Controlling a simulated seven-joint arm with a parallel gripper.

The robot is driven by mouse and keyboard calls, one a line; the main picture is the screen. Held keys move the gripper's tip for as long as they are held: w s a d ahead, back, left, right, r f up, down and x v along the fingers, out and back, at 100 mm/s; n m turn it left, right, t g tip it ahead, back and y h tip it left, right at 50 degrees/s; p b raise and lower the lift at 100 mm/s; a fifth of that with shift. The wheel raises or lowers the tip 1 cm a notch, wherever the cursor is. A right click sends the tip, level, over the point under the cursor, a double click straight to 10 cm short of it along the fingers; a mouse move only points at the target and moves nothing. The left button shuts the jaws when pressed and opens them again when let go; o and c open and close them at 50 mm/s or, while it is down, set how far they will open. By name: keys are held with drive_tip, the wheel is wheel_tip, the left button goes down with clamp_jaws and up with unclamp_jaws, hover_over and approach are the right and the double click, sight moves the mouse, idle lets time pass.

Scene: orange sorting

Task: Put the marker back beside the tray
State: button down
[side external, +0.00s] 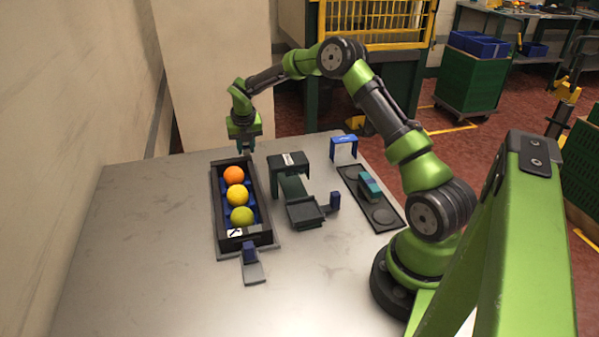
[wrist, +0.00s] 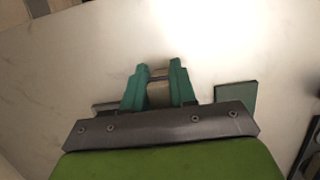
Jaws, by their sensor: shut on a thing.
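My gripper (side external: 245,147) is low at the far end of the black tray (side external: 219,213), with its fingers pointing down. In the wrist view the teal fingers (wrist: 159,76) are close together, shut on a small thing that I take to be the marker. Only a thin greyish piece of it shows between the fingertips, and the rest is hidden. I cannot tell whether it touches the table. The tray holds an orange ball (side external: 233,175), a yellow ball (side external: 237,195) and a yellow-green ball (side external: 242,216) in a row.
A blue tab on a grey base (side external: 252,268) stands at the tray's near end. Right of the tray are a dark bridge-shaped stand (side external: 288,160), a blue arch (side external: 344,146) and a black plate (side external: 382,215) bearing a teal block (side external: 370,185). The table's left side is clear.

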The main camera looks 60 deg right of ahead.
drive_tip(key=shift+f, duration=0.5)
drive_tip(key=shift+c, duration=2.2)
unclamp_jaws()
drive_tip(key=shift+r, duration=0.1)
drive_tip(key=shift+r, duration=3.9)
